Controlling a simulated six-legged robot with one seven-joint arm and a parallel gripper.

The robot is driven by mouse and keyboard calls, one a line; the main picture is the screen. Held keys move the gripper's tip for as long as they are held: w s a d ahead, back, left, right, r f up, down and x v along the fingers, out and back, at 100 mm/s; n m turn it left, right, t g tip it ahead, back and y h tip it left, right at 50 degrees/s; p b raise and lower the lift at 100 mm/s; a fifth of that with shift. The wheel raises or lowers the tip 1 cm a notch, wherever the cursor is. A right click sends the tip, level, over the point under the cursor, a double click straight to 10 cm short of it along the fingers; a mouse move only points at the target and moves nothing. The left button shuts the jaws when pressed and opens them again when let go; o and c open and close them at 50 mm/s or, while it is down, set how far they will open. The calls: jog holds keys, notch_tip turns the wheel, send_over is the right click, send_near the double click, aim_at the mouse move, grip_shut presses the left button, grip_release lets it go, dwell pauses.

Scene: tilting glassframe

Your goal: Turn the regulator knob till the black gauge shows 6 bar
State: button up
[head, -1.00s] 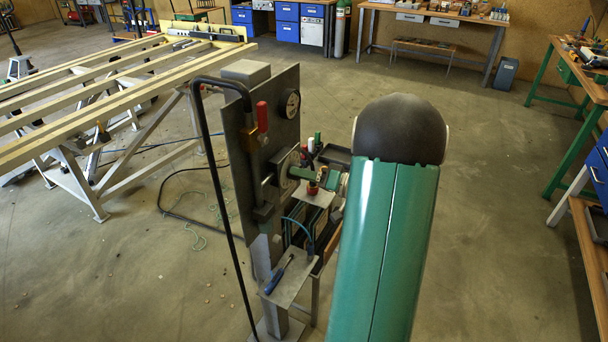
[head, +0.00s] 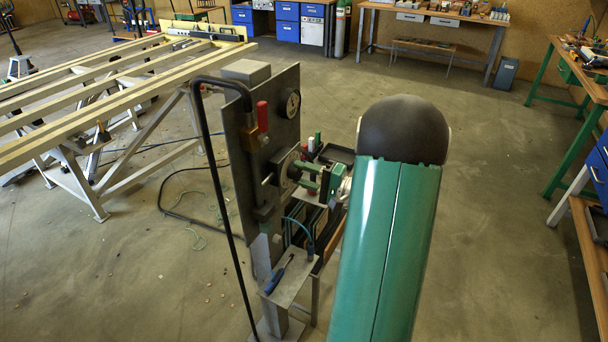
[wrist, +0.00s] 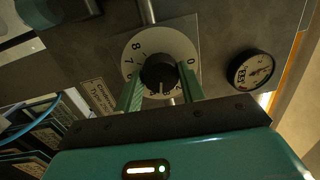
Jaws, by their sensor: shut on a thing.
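The black regulator knob (wrist: 158,75) sits on a white round scale plate (wrist: 135,60) with black numbers, on a grey upright panel. My gripper (wrist: 160,88) has its two green fingers on either side of the knob and is shut on it. In the head view my gripper (head: 305,172) reaches the panel from the right and hides most of the knob. The black gauge (wrist: 250,68) is to the right of the knob in the wrist view. It shows above my gripper in the head view (head: 293,103). Its reading is too small to tell.
A red-handled lever (head: 262,116) stands left of the gauge on the panel (head: 278,120). A black bent pipe (head: 215,160) runs in front. A screwdriver (head: 279,274) lies on a small metal shelf below. Open floor lies to the right.

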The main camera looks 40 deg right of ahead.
jog(key=m+h, duration=0.1)
jog(key=m, duration=0.7)
jog(key=shift+a, duration=0.1)
jog(key=m, duration=0.4)
jog(key=shift+r+t, duration=0.1)
jog(key=shift+t, duration=0.2)
jog(key=shift+m+h, duration=0.4)
jog(key=shift+m, duration=1.6)
jog(key=o, duration=1)
jog(key=shift+c, duration=0.2)
